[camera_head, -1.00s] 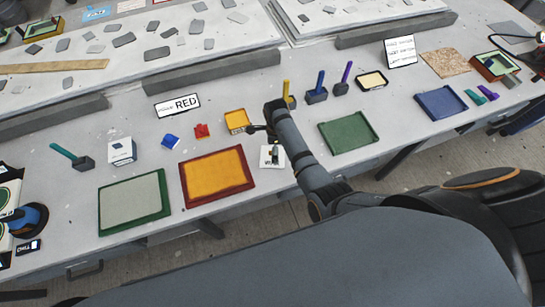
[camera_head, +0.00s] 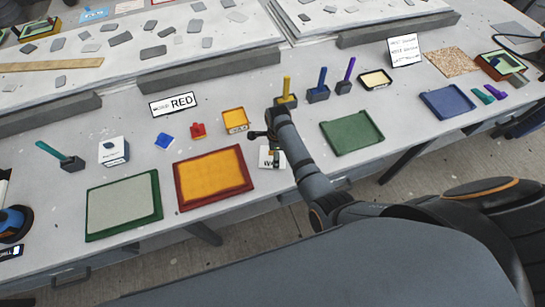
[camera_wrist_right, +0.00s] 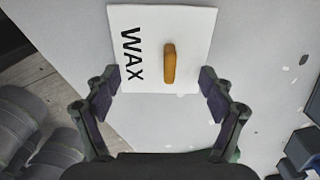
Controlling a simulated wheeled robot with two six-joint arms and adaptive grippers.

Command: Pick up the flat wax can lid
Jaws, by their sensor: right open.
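The flat wax can lid is a white square with black WAX lettering and an orange-brown raised handle (camera_wrist_right: 169,63). In the right wrist view the lid (camera_wrist_right: 190,22) lies ahead of my right gripper, its handle between the lines of the two fingers. My right gripper (camera_wrist_right: 160,82) is open, with nothing between its fingers. In the head view the lid (camera_head: 264,158) is near the table's front edge, partly hidden by my right gripper (camera_head: 272,146) above it. My left gripper is not in view.
A red-framed orange tray (camera_head: 213,208) is left of the lid, and a green tray (camera_head: 352,132) is right of it. A yellow container (camera_head: 235,120) and a yellow-handled tool (camera_head: 287,92) stand behind. The table's front edge is close to the lid.

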